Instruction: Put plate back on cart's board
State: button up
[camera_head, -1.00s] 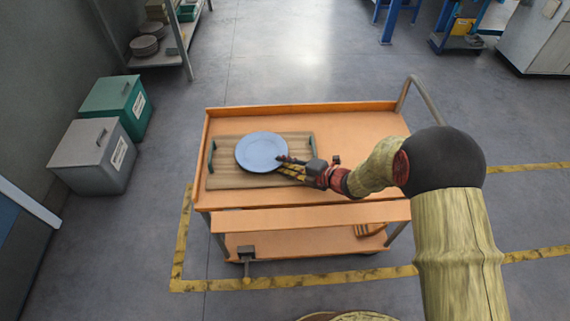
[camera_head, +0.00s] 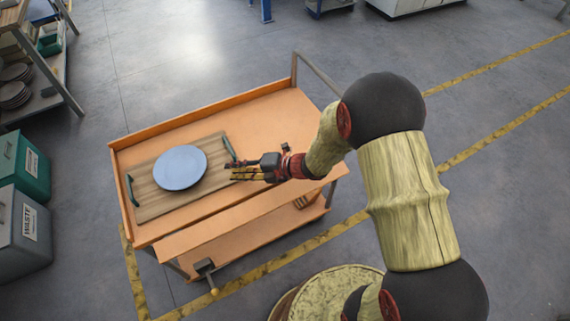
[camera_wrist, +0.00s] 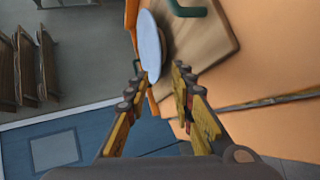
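The light-blue plate (camera_head: 180,167) lies flat on the wooden board (camera_head: 150,199) on the orange cart (camera_head: 272,117). My gripper (camera_head: 231,172) is to the right of the plate, apart from it, near the board's right edge and green handle. In the wrist view, the plate (camera_wrist: 150,46) shows ahead, beyond the fingers, on the board (camera_wrist: 205,40). My gripper (camera_wrist: 156,78) is open there, with a gap between its two yellow fingers and nothing held between them.
The right part of the cart top is clear. A metal push handle (camera_head: 318,72) rises at its far right corner. A green bin (camera_head: 25,166) and a grey waste bin (camera_head: 22,232) stand on the floor at left. A shelf with stacked plates (camera_head: 15,85) is behind them.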

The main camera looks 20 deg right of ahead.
jog(key=w+d+r+m+t+h, duration=0.2)
jog(key=w+d+r+m+h, duration=0.25)
jog(key=d+r, duration=0.2)
jog(key=w+d+r+m+t+h, duration=0.35)
jog(key=d+r+m, duration=0.2)
jog(key=r, duration=0.25)
jog(key=s+d+r+m+h, duration=0.4)
jog(key=d+r+m, duration=0.2)
jog(key=d+r, duration=0.15)
jog(key=s+d+r+m+g+h, duration=0.2)
jog(key=s+d+r+m+g, duration=0.15)
jog(key=s+m, duration=0.5)
jog(key=s+a+m+g+y, duration=0.1)
jog(key=s+m, duration=0.5)
jog(key=s, duration=1.4)
jog(key=shift+a+r+g+y, duration=0.15)
jog(key=shift+a+g+y, duration=0.25)
jog(key=shift+a+g, duration=0.55)
jog(key=shift+a, duration=0.1)
